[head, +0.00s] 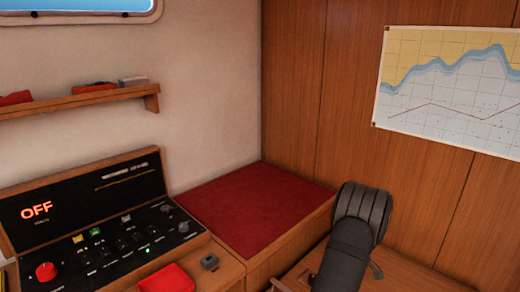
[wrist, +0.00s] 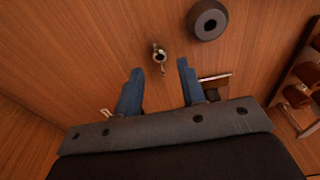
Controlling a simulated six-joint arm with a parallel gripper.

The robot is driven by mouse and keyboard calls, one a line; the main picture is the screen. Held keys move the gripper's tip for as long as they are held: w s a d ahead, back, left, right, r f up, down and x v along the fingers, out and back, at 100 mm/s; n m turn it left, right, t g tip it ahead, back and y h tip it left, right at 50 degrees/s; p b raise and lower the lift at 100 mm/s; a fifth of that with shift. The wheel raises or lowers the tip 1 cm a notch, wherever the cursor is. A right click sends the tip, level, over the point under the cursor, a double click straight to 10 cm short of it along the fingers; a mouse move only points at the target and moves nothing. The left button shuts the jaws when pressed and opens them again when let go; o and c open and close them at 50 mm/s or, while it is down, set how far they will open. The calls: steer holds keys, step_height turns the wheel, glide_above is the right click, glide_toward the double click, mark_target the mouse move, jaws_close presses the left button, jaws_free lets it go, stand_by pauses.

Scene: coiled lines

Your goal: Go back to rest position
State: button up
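My gripper (wrist: 160,66) shows in the wrist view with its two blue fingers spread apart, open and with nothing held between them. It faces a wood-grain surface. A small metal fitting (wrist: 159,52) lies in line with the gap between the fingertips; I cannot tell how far off it is. A dark round ring-like piece (wrist: 207,20) is up and to the right of the fingers. In the head view my dark arm rises at the lower right, and the fingers cannot be made out there.
A control panel (head: 110,240) with a lit OFF display and a red tray (head: 166,279) are at lower left. A red-topped bench (head: 257,205) lies left of my arm. A shelf (head: 80,103) and a chart (head: 450,85) are on the walls. A wooden rack (wrist: 300,95) stands at right in the wrist view.

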steer(key=shift+r, duration=0.25)
